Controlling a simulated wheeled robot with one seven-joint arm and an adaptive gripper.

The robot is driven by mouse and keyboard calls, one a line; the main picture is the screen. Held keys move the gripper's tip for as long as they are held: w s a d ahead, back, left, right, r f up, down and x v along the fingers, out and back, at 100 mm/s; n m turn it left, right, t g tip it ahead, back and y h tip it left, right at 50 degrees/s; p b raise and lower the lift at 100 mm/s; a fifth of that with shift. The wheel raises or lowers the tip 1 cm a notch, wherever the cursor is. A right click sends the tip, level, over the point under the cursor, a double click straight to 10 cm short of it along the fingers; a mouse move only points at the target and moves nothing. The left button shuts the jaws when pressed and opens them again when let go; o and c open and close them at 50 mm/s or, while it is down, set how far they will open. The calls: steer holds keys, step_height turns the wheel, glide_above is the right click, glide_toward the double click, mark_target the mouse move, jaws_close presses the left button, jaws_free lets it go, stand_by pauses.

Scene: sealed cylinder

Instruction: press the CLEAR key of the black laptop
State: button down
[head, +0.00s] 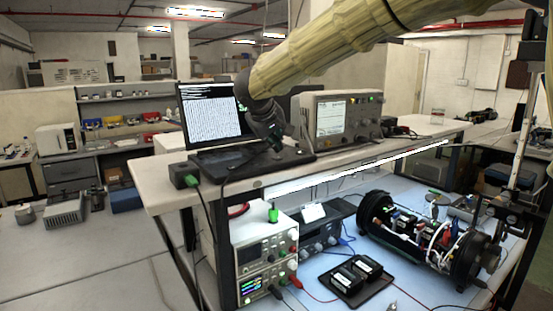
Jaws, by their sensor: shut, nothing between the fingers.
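The black laptop (212,120) stands open on the raised white shelf, its lit screen showing rows of dark text on white. Its dark keyboard base (222,160) lies flat in front of the screen. My gripper (275,142) is shut and empty, pointing down at the right part of the laptop. It overlaps the keyboard area in the picture; whether it touches a key I cannot tell. The CLEAR key cannot be made out; the keys are too small and dark, and my gripper covers part of that area.
A grey instrument (312,122) stands right of the laptop. A small black box (183,175) with a green plug sits at the shelf's left end. Below are a power supply (250,245), an opened cylinder (405,230) with wiring, and a black tray (345,290).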

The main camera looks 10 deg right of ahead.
mark_target(274, 157)
steer(key=shift+w+f, duration=0.15)
steer(key=shift+f, duration=0.15)
stand_by(0.6)
steer(key=shift+f+b, duration=0.2)
steer(key=shift+b, duration=0.3)
steer(key=shift+f+b, duration=0.4)
stand_by(0.6)
steer(key=shift+r, duration=0.2)
steer(key=shift+r+p, duration=0.45)
steer(key=shift+r, duration=0.2)
steer(key=shift+r+p, duration=1.55)
steer(key=shift+r, duration=0.95)
